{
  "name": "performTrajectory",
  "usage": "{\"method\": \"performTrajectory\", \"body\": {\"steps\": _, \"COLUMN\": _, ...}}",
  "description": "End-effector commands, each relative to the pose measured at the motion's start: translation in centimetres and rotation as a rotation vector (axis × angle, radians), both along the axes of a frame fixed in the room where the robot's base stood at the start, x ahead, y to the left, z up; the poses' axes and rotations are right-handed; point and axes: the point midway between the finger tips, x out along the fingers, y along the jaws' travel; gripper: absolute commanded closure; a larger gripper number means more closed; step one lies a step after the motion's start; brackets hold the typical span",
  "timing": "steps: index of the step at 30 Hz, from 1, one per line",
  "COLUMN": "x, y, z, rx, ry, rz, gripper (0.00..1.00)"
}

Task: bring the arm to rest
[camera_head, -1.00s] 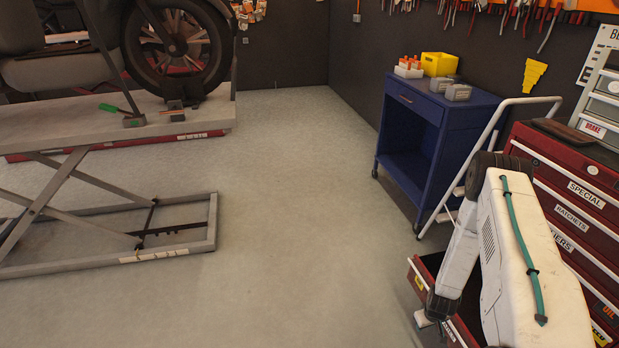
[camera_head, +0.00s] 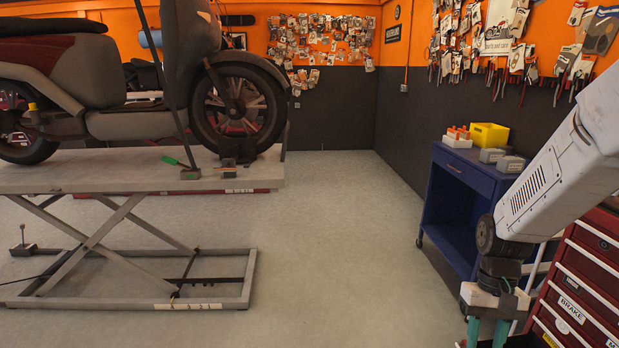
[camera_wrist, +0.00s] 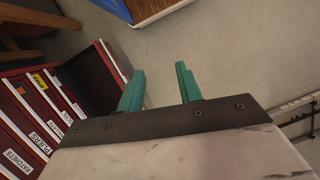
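My gripper (camera_head: 487,332) hangs down at the lower right of the head view, at the end of my white arm, in front of the red tool chest (camera_head: 583,262). In the wrist view its two teal fingers (camera_wrist: 160,68) stand apart with bare floor showing between them. Nothing is held. The fingertips are cut off or hard to see at the bottom of the head view.
An open drawer (camera_wrist: 92,82) juts from the red chest beside my gripper. A blue cart (camera_head: 463,185) with a yellow bin (camera_head: 489,135) stands behind it. A motorcycle (camera_head: 240,110) rests on a lift (camera_head: 120,180) at left. The floor between is clear.

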Motion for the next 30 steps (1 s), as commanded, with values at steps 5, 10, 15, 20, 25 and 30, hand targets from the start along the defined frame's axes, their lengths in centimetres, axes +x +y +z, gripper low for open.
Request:
{"method": "performTrajectory", "body": {"steps": 5, "x": -4.2, "y": 3.0, "z": 6.3, "rx": -0.019, "ry": -0.006, "rz": 0.015, "gripper": 0.65}}
{"method": "performTrajectory", "body": {"steps": 10, "x": -8.4, "y": 5.3, "z": 10.7, "rx": -0.037, "ry": -0.039, "rz": 0.042, "gripper": 0.65}}
{"method": "performTrajectory", "body": {"steps": 15, "x": -11.9, "y": 7.1, "z": 13.8, "rx": -0.054, "ry": -0.129, "rz": 0.094, "gripper": 0.65}}
{"method": "performTrajectory", "body": {"steps": 20, "x": -13.7, "y": 8.4, "z": 16.0, "rx": -0.071, "ry": -0.268, "rz": 0.144, "gripper": 0.65}}
{"method": "performTrajectory", "body": {"steps": 25, "x": -14.6, "y": 9.2, "z": 18.0, "rx": -0.079, "ry": -0.381, "rz": 0.181, "gripper": 0.65}}
{"method": "performTrajectory", "body": {"steps": 30, "x": -14.8, "y": 9.6, "z": 18.8, "rx": -0.079, "ry": -0.421, "rz": 0.205, "gripper": 0.65}}
